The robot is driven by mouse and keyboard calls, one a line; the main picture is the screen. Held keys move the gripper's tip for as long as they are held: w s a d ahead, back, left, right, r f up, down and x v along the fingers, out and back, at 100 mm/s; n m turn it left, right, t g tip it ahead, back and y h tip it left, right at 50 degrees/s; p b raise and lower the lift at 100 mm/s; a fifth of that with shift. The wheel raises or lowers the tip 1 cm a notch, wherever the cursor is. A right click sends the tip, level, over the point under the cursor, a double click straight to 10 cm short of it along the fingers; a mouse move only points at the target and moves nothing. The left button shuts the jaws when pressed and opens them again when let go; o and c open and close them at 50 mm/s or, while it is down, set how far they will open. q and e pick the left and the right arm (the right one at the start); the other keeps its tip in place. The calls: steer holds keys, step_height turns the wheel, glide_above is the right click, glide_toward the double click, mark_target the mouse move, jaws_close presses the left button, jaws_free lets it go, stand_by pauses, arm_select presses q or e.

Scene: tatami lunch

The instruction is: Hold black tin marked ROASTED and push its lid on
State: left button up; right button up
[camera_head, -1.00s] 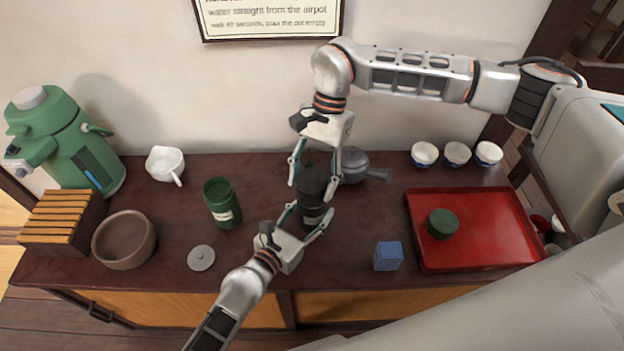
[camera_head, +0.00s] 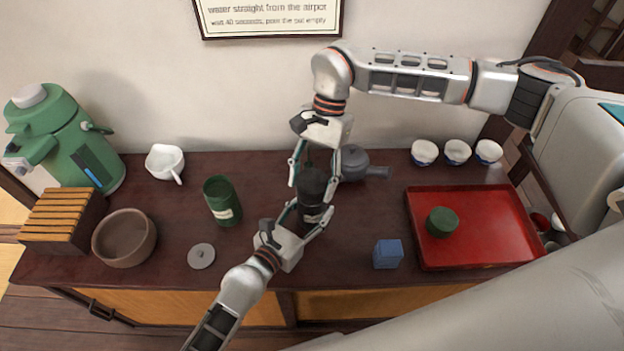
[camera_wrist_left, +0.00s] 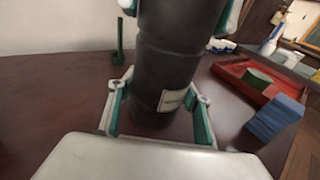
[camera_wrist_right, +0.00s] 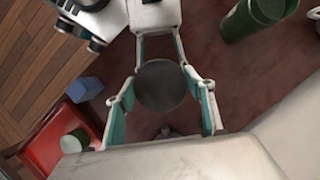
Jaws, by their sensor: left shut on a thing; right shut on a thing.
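The black tin (camera_head: 313,213) stands upright near the middle of the table, with a pale label too small to read; it fills the middle of the left wrist view (camera_wrist_left: 168,85). My left gripper (camera_head: 308,217) is shut around its lower body from the front. The dark lid (camera_head: 311,180) sits at the tin's top, in line with it, and shows as a round disc in the right wrist view (camera_wrist_right: 160,86). My right gripper (camera_head: 313,183) is shut on the lid from above. A seam shows between lid and body; I cannot tell whether the lid is fully down.
A green open tin (camera_head: 222,202) and a grey round lid (camera_head: 201,256) are to the left. A grey teapot (camera_head: 353,162) stands close behind my right gripper. A blue box (camera_head: 388,254) and red tray (camera_head: 480,255) with a green lid (camera_head: 442,222) are to the right.

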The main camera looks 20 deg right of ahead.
steer(key=shift+f, duration=0.2)
stand_by(0.3)
steer(key=o, duration=1)
steer(key=o, duration=0.5)
steer(key=shift+r, duration=0.15)
steer(key=shift+r, duration=3.9)
